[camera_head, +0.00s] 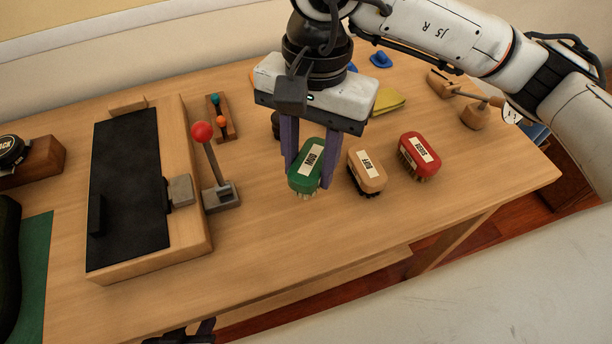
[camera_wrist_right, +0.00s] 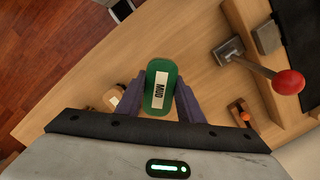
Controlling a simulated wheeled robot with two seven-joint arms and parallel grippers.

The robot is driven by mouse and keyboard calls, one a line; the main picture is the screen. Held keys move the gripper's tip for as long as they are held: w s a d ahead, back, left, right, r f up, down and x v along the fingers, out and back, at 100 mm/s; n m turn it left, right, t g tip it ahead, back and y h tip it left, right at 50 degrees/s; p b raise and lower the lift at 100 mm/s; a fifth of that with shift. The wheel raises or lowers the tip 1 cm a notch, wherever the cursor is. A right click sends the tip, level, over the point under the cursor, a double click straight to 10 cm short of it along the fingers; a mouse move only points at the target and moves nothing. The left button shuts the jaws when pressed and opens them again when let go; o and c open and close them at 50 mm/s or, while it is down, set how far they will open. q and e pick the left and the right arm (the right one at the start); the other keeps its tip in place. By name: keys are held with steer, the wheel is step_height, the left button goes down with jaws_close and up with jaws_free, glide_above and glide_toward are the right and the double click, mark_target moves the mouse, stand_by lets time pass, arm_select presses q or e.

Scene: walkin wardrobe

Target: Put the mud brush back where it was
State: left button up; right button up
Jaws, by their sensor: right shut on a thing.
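The mud brush (camera_head: 307,168) has a green back with a white label reading MUD and pale bristles below. My right gripper (camera_head: 309,172) is shut on it, one purple finger on each side. The brush is upright, bristles down, just left of the buff brush; I cannot tell whether it touches the table. In the right wrist view the mud brush (camera_wrist_right: 160,87) sits between the fingers. The tan buff brush (camera_head: 368,172) and a red labelled brush (camera_head: 420,156) stand to its right. A dark piece at the bottom edge may be my left gripper (camera_head: 190,333), mostly hidden.
On the wooden table (camera_head: 270,250), a red-knobbed lever (camera_head: 203,134) and a black-belted wooden frame (camera_head: 130,180) stand left. A dark round thing sits partly hidden behind the gripper. A yellow cloth (camera_head: 389,101) lies behind. The table front is clear.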

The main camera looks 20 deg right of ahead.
mark_target(311, 160)
steer(key=shift+f+b, duration=0.3)
steer(key=shift+f, duration=2.9)
steer(key=o, duration=1.2)
steer(key=shift+r, duration=0.1)
steer(key=shift+c, duration=0.2)
steer(key=r, duration=1.2)
steer(key=shift+w+d+r+p, duration=0.1)
steer(key=shift+w+d+p, duration=0.2)
steer(key=shift+w+d, duration=0.1)
